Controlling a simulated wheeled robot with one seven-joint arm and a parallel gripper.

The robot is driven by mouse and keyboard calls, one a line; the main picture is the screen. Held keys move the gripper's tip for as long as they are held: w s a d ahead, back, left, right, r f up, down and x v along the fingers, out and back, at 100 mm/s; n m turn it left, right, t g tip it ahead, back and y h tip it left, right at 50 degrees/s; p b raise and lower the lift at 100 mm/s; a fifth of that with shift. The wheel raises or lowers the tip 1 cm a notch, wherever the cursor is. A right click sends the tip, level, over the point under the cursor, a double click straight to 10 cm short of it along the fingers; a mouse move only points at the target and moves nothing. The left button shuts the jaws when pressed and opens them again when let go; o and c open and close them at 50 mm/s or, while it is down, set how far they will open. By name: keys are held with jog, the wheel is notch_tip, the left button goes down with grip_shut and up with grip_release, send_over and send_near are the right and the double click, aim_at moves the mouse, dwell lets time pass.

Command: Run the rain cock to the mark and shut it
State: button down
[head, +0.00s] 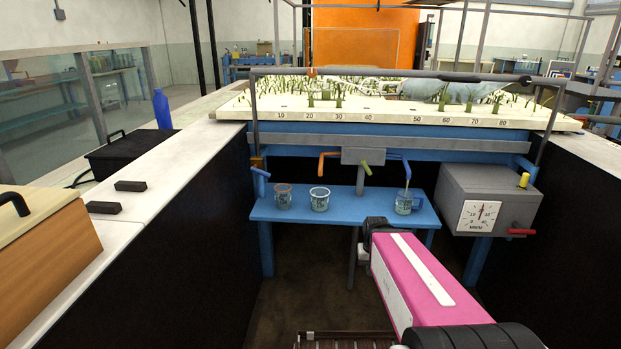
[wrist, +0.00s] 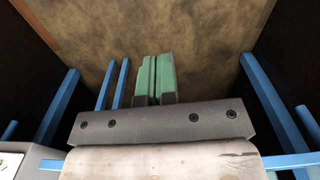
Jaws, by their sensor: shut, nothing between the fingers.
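A grey block (head: 363,156) under the planted bed carries an orange cock (head: 328,155), a green cock (head: 366,168) and a blue cock (head: 396,156). I cannot tell which is the rain cock. Beakers stand on the blue shelf: a left one (head: 283,197), a middle one (head: 320,200) and a right one (head: 404,203) below the blue cock. A thin pale line shows above and in the right beaker; its marks are too small to read. My gripper (head: 374,226) is in front of the shelf, touching no cock. In the wrist view its green finger pads (wrist: 157,80) are together and empty.
A grey box (head: 491,200) with a round dial (head: 480,215) and a red lever (head: 521,231) stands right of the shelf. Dark walls flank the bay. Blue legs (wrist: 265,95) and bare floor (wrist: 205,40) show in the wrist view.

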jog(key=w+a+r+t, duration=0.2)
jog(key=w+a+r, duration=0.5)
jog(key=w, duration=0.1)
jog(key=m+t+y, duration=0.2)
jog(key=t+y, duration=0.2)
jog(key=t, duration=0.1)
send_near(264, 173)
jog(key=x, duration=0.7)
jog(key=shift+w+a+f, duration=0.15)
jog(key=shift+w+a, duration=0.05)
jog(key=shift+w, duration=0.05)
